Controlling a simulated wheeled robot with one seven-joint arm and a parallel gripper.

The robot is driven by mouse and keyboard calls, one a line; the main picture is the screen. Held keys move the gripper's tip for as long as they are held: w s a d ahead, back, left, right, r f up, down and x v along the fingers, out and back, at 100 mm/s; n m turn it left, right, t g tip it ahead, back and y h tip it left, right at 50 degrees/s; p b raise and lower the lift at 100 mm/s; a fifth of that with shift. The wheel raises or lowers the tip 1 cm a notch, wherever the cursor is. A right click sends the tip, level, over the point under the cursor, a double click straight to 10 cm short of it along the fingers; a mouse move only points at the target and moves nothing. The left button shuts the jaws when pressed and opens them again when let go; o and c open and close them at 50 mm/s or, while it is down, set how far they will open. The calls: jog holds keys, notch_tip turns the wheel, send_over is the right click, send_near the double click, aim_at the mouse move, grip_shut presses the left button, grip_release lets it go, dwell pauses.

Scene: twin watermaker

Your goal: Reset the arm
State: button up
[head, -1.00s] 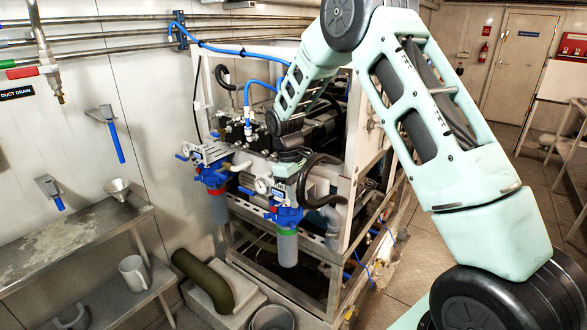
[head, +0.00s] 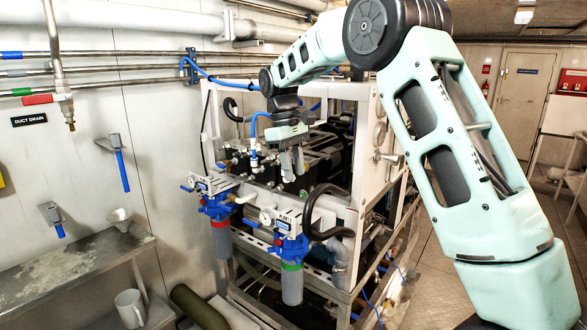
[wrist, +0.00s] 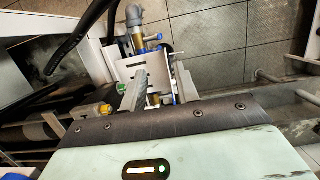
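My arm reaches over the watermaker (head: 355,150) from the right in the head view. My gripper (head: 291,166) hangs above and behind the right filter (head: 291,250), fingers pointing down, apart from it. In the wrist view the two fingers (wrist: 160,88) stand apart with nothing held between them. A pale bracket with brass and blue fittings (wrist: 140,45) shows beyond the fingertips. The left filter (head: 219,215), with a red ring, stands at the left of the frame.
A metal bench (head: 75,260) stands at the left with a funnel (head: 121,217) on it and a mug (head: 130,308) below. Black hoses (head: 318,205) and a blue hose (head: 255,125) lie close to my gripper. Open floor (head: 450,245) shows at the right.

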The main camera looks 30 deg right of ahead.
dwell(0.4)
jog(key=s+a+f+n+t+y, duration=0.1)
jog(key=s+a, duration=0.5)
jog(key=a, duration=0.4)
jog(key=s+a+f+n, duration=0.1)
jog(key=s+a, duration=0.6)
jog(key=a, duration=0.2)
jog(key=s+a+f, duration=0.2)
jog(key=s, duration=0.5)
jog(key=s+a+f+n, duration=0.1)
jog(key=s+f, duration=0.1)
jog(key=s, duration=0.5)
jog(key=s+a+f+t, duration=0.1)
jog(key=s+a+f, duration=0.1)
jog(key=s, duration=0.6)
jog(key=shift+a+f+n, duration=0.35)
jog(key=shift+f+n, duration=0.05)
jog(key=shift+c, duration=0.3)
